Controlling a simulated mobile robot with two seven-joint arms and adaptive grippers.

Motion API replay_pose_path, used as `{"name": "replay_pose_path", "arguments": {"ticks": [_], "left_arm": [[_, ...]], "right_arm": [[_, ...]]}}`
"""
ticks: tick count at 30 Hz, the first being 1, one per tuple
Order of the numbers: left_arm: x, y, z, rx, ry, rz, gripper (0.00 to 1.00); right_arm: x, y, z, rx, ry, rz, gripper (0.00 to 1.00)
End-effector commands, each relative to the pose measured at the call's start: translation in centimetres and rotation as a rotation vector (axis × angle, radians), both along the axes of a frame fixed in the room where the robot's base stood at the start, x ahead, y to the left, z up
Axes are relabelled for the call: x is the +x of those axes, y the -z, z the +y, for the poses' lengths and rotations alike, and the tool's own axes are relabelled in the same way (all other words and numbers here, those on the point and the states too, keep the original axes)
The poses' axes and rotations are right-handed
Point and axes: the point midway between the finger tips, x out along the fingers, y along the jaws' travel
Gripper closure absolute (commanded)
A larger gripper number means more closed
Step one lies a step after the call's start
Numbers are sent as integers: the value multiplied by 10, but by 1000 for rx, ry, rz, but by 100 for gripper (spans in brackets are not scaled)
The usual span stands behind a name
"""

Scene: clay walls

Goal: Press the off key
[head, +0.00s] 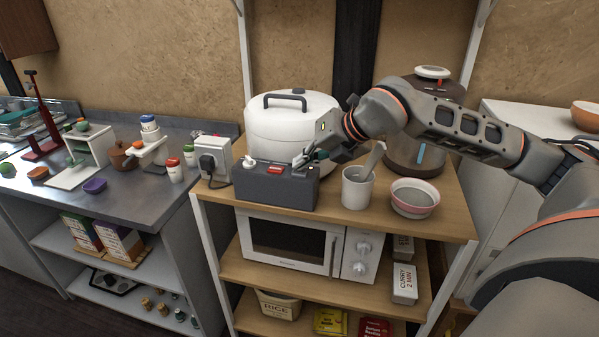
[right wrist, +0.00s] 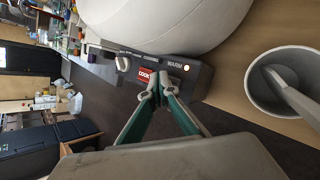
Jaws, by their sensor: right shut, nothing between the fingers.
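A dark grey control box (head: 262,190) stands at the shelf top's front edge, before a white lidded cooker (head: 290,122). On it are a white knob (head: 250,162) and a red key (head: 274,170). The right wrist view shows the red key (right wrist: 144,77) lettered COOK, the white knob (right wrist: 123,63), and a lit lamp (right wrist: 187,68) by the word WARM. My right gripper (head: 301,162) is shut and empty. Its tips (right wrist: 158,92) are over the box, beside the red key; I cannot tell whether they touch it. No key marked off is legible; the fingers hide part of the panel.
A white mug (head: 357,190) with a spoon and a pink-rimmed bowl (head: 414,200) stand right of the box. A brown urn (head: 425,130) is behind them. A plugged-in socket block (head: 210,155) stands left. A microwave (head: 290,243) is on the shelf below.

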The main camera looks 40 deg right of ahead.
Motion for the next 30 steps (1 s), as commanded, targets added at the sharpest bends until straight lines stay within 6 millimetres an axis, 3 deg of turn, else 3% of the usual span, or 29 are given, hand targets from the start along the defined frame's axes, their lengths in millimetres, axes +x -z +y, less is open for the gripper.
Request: {"name": "replay_pose_path", "arguments": {"ticks": [13, 30], "left_arm": [[9, -2, 0, -1, 0, -16, 0], [-3, 9, 0, -1, -1, 9, 0]], "right_arm": [[0, 4, 0, 0, 0, 0, 100], [0, 8, 0, 0, 0, 1, 100]]}}
